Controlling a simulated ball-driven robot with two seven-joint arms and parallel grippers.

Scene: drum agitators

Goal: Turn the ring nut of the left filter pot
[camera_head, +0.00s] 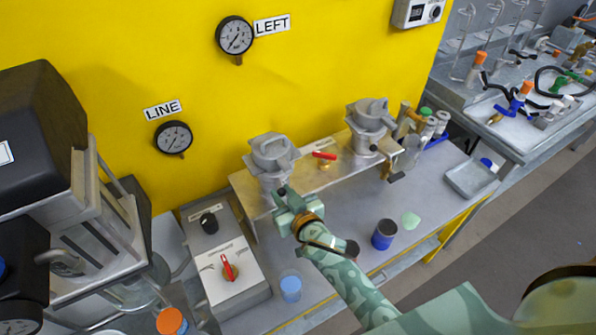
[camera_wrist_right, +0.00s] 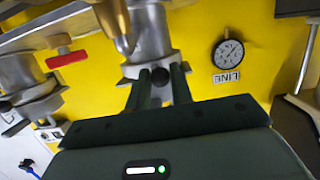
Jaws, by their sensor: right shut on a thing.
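The left filter pot (camera_head: 273,152) is a grey metal pot with a clamped lid, standing at the left end of the raised bench shelf. My right gripper (camera_head: 287,198) is at the front of its lower part, shut on a small dark round knob (camera_wrist_right: 160,75). In the right wrist view, which is upside down, the knob sits between the two fingertips in front of the pot's grey metal body (camera_wrist_right: 148,40). It appears to belong to the ring nut, whose ring is mostly hidden by the gripper. My left gripper is not in view.
A second filter pot (camera_head: 370,125) stands to the right, with a red-handled valve (camera_head: 324,156) between the pots. A control box with a red knob (camera_head: 228,267), a light blue cup (camera_head: 290,287) and a dark blue jar (camera_head: 384,234) stand on the bench below.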

